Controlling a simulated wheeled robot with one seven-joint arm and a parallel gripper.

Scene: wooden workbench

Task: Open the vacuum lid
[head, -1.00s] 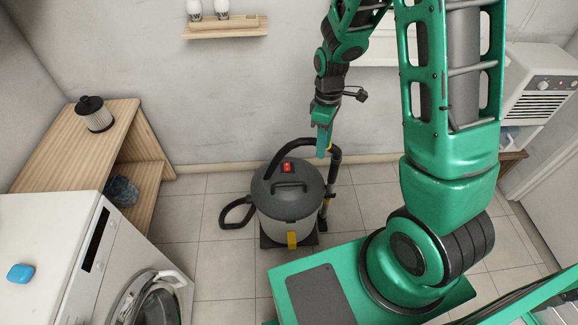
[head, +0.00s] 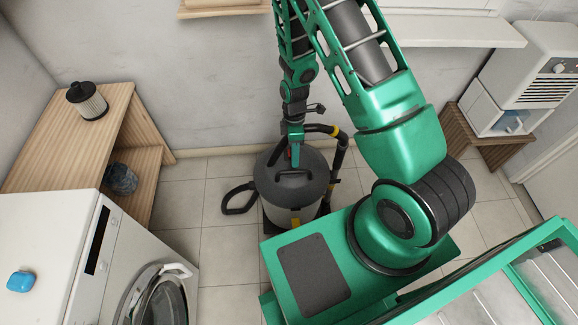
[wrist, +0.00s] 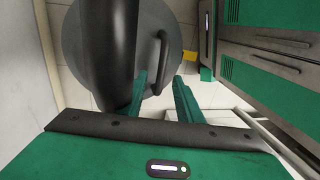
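The vacuum (head: 279,203) stands on the tiled floor, with a grey drum, a dark round lid (head: 318,174) and a yellow clip (head: 295,222) at its front. My gripper (head: 295,164) points down over the lid from behind. In the wrist view my gripper (wrist: 160,75) is open, its two green fingers apart with nothing between the tips. The curved lid handle (wrist: 165,45) lies just beyond the fingertips, and the lid (wrist: 78,50) shows below. I cannot tell whether a finger touches it. The lid looks seated on the drum.
A black hose (wrist: 110,50) crosses the lid beside the left finger. The hose also loops out on the floor (head: 236,203) left of the vacuum. A washing machine (head: 60,235) and a wooden bench (head: 45,150) stand at the left.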

